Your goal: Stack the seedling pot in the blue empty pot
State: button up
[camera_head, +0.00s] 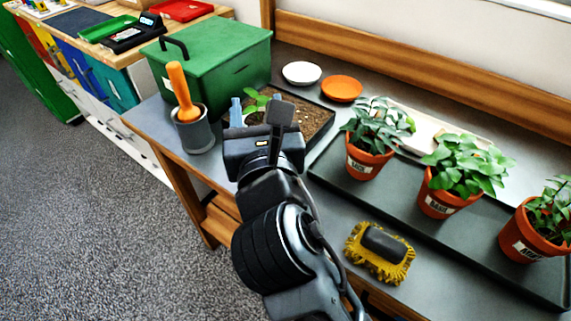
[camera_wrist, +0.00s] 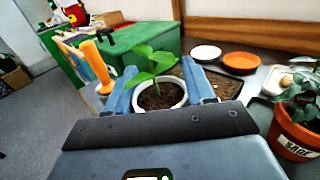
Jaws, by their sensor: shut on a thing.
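The seedling pot (camera_wrist: 183,101) is a white-rimmed pot with dark soil and a green leafy seedling (camera_wrist: 152,62). It sits between the two blue fingers of my gripper (camera_wrist: 161,84), which is shut on it. In the head view my gripper (camera_head: 254,112) is over the bench beside the soil tray, with the seedling's leaves (camera_head: 255,98) showing above it. The lower part of the pot is hidden by the gripper. I cannot make out a blue empty pot in either view, and I cannot tell what is under the held pot.
A grey cup with an orange-handled tool (camera_head: 182,90) stands left of my gripper. A green box (camera_head: 215,60) is behind, and a soil tray (camera_head: 310,120) is to the right. Potted plants (camera_head: 369,158) stand on a dark tray (camera_head: 335,180). A yellow brush (camera_head: 380,252) lies in front.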

jog(key=shift+f+b, duration=1)
jog(key=shift+f, duration=3)
jog(key=shift+f, duration=0.7)
jog(key=o, duration=1.1)
jog(key=shift+d+f, duration=0.1)
jog(key=shift+f, duration=0.1)
jog(key=shift+c, duration=0.2)
jog(key=shift+r, duration=0.5)
jog(key=shift+s+r, duration=0.1)
jog(key=shift+s, duration=0.3)
jog(key=s+d, duration=0.1)
jog(key=s, duration=1)
jog(key=shift+d+r, duration=0.15)
jog(key=shift+r, duration=0.15)
